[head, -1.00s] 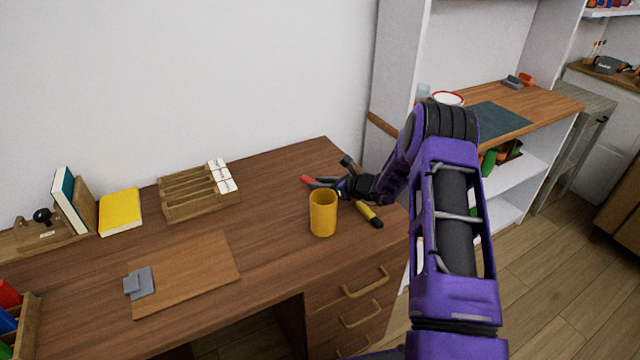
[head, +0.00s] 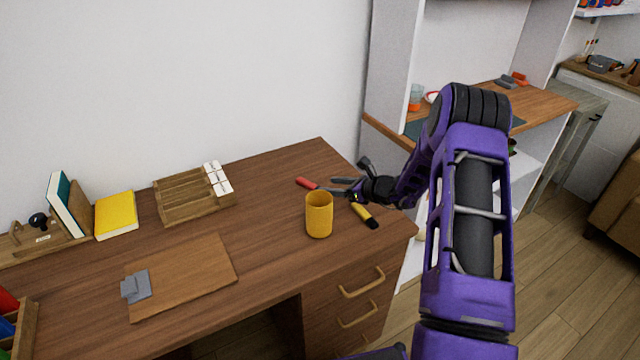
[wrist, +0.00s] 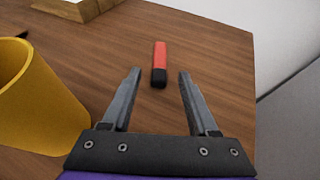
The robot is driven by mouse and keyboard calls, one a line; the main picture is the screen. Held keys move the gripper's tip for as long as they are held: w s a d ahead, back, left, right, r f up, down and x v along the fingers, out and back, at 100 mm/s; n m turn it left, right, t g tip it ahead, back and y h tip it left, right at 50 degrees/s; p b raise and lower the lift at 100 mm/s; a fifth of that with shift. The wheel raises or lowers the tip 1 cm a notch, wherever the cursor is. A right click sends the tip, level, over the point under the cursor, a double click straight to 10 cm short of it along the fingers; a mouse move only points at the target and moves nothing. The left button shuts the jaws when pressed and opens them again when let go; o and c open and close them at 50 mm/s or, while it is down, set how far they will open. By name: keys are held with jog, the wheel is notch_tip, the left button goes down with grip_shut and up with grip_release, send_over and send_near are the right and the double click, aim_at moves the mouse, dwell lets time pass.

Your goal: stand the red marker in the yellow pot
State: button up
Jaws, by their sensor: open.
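The red marker (head: 306,183) lies flat on the wooden desk, and in the wrist view the red marker (wrist: 159,64) shows a black end toward me. My gripper (head: 343,187) is open and empty. In the wrist view my gripper (wrist: 155,78) has its two fingers apart, with the marker's black end about midway between the fingertips. I cannot tell the exact height gap. The yellow pot (head: 319,216) stands upright on the desk in front of the marker. In the wrist view the yellow pot (wrist: 38,100) is close to the left finger, partly cut off by the frame.
A yellow-and-black tool (head: 364,215) lies right of the pot near the desk edge. A wooden rack with white pieces (head: 195,192), a yellow book (head: 116,214) and a brown board (head: 190,280) are to the left. The desk behind the marker is clear.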

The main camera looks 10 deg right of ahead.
jog(key=v, duration=0.5)
dwell(0.3)
